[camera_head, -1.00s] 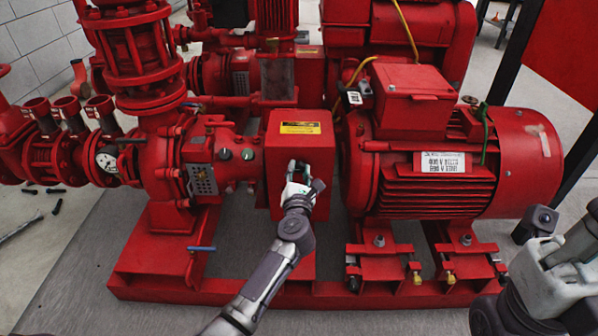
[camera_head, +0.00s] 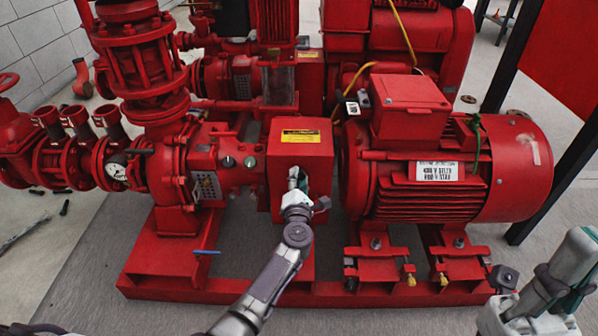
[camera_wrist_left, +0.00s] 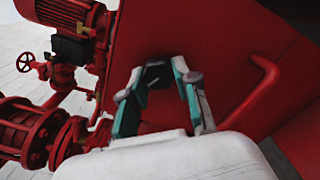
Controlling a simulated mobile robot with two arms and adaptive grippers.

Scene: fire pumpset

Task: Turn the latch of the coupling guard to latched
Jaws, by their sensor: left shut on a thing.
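The coupling guard (camera_head: 293,152) is a red box with a yellow label (camera_head: 300,136), between the pump and the motor. My left gripper (camera_head: 297,174) is at its front face. It is shut on a small part there, most likely the latch, which is mostly hidden in the head view. In the left wrist view, the gripper's teal-lined fingers (camera_wrist_left: 156,78) reach to a small dark part (camera_wrist_left: 153,73) at the guard's red face (camera_wrist_left: 225,40). The latch's exact angle cannot be told. My right gripper (camera_head: 545,290) is at the lower right, away from the guard; its finger state is unclear.
The red motor (camera_head: 450,170) stands close to the right of the guard, and the pump (camera_head: 175,170) to the left. A blue-handled lever (camera_head: 205,252) sticks out low at the left. A bent red bar (camera_wrist_left: 258,85) shows in the left wrist view.

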